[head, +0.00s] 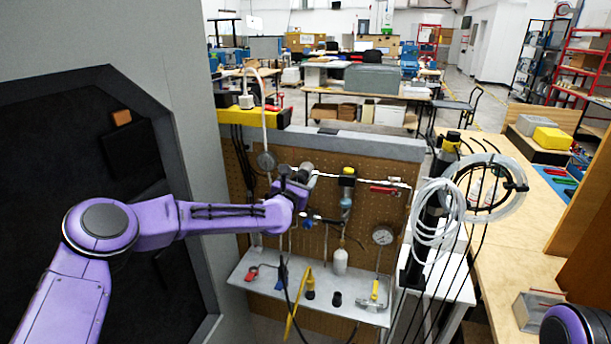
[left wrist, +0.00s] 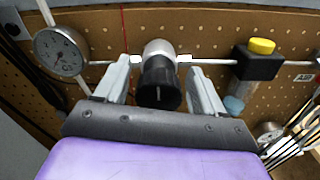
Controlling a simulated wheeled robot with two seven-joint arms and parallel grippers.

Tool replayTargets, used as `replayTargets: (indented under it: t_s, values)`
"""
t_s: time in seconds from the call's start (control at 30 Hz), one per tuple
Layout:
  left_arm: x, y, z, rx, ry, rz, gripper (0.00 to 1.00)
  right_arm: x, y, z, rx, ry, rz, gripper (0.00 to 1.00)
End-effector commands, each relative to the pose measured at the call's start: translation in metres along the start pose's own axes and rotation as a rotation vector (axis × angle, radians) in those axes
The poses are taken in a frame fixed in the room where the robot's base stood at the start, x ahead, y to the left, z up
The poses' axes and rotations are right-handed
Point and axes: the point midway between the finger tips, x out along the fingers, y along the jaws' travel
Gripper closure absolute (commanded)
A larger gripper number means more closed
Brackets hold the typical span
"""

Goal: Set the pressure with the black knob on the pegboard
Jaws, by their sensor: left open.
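The black knob (left wrist: 159,84) hangs below a silver regulator body (left wrist: 158,50) on the pegboard (left wrist: 105,32). In the left wrist view my open left gripper (left wrist: 160,82) has one finger on each side of the knob, with a visible gap on both sides. In the head view my left gripper (head: 291,184) is at the upper middle of the pegboard (head: 375,215), and the arm hides most of the knob. A round pressure gauge (left wrist: 60,52) is left of the knob in the wrist view. My right gripper is not seen; only a bit of purple arm shows at the lower right.
A yellow-topped black valve block (left wrist: 257,60) is right of the knob, on the same pipe line. A grey shelf (head: 253,280) with small fittings juts out below. Coiled white tubing (head: 437,211) hangs at the right. A wooden table (head: 487,255) stands further right.

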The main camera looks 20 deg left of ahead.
Motion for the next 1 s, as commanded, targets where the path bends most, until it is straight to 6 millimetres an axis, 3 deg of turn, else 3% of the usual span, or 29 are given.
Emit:
replayTargets:
  t_s: [0.1, 0.17, 0.27, 0.3, 0.67, 1.0]
  values:
    - [0.000, 0.000, 0.000, 0.000, 0.000, 0.000, 0.31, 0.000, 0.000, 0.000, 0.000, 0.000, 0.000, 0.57]
    - [0.000, 0.000, 0.000, 0.000, 0.000, 0.000, 0.47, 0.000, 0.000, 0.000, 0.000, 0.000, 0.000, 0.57]
    - [0.000, -0.001, 0.000, 0.000, 0.000, 0.000, 0.79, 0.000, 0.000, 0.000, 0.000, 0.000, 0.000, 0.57]
    - [0.000, -0.001, 0.000, 0.000, 0.000, 0.000, 0.85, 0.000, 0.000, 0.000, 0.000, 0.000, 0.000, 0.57]
    - [0.001, -0.002, 0.000, 0.034, -0.003, -0.001, 0.85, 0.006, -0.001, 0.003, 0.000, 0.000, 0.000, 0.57]
    - [0.001, -0.003, -0.002, 0.252, -0.007, 0.000, 0.85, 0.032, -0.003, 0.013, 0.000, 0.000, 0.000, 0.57]
